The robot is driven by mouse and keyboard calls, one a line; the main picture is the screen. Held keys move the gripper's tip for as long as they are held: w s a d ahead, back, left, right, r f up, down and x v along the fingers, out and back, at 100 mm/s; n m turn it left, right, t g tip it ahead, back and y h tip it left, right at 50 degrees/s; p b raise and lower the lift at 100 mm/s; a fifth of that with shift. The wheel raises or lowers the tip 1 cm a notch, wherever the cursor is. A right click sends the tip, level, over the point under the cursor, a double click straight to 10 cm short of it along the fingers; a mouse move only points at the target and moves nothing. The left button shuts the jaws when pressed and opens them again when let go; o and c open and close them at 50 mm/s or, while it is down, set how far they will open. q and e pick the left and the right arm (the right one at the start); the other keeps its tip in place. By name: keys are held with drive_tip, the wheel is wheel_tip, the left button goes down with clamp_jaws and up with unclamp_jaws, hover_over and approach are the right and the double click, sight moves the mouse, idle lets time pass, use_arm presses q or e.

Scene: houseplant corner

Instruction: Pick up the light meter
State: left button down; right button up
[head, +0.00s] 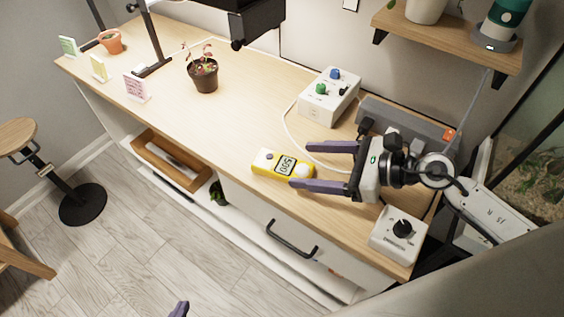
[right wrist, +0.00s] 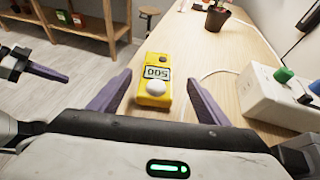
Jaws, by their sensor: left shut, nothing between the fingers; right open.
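The light meter (head: 272,163) is a yellow handheld device with a grey display and a white dome. It lies flat near the front edge of the wooden bench. My right gripper (head: 300,165) is open, with its purple fingers reaching over the meter's right end from the right. In the right wrist view the meter (right wrist: 154,85) appears between the two spread fingers (right wrist: 159,77), apart from both. The height of the fingers above the bench is hard to judge. My left gripper (head: 178,308) barely shows at the bottom edge; it also shows at the left of the right wrist view (right wrist: 45,71), shut and empty.
A white box with green and blue knobs (head: 328,97) stands behind the meter, with a white cable curving nearby. A white dial box (head: 399,236) sits at the bench's right end. A potted plant (head: 203,76) stands farther left.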

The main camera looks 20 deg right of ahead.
sight(283, 164)
drive_tip(key=p+x, duration=0.1)
drive_tip(key=x, duration=0.6)
drive_tip(key=shift+s+a, duration=0.1)
drive_tip(key=shift+s, duration=0.05)
drive_tip(key=shift+r, duration=0.1)
drive_tip(key=c, duration=1.2)
